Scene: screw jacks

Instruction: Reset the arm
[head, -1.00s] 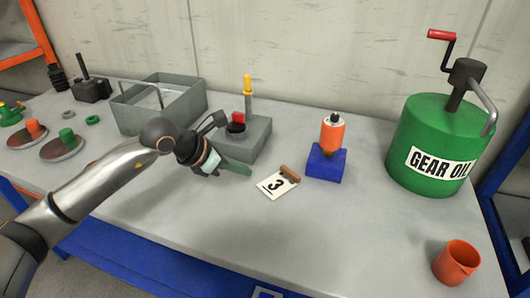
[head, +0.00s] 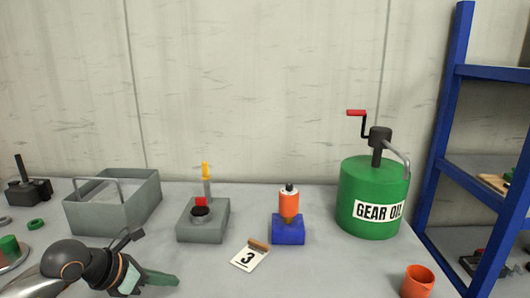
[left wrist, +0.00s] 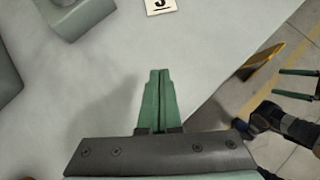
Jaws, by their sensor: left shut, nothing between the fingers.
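My left gripper (head: 160,279) is low in the head view, in front of the grey block with a yellow-topped post. Its green fingers also show in the left wrist view (left wrist: 158,88), closed together over bare table with nothing between them. My left arm comes in from the lower left corner.
On the table (head: 330,275) stand a grey bin (head: 110,215), the grey block (head: 205,228), a number 3 card (head: 248,258), a blue stand (head: 288,232) with an orange bottle (head: 289,203), a green gear oil drum (head: 370,190) and an orange cup (head: 418,281). A blue shelf (head: 445,130) stands right.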

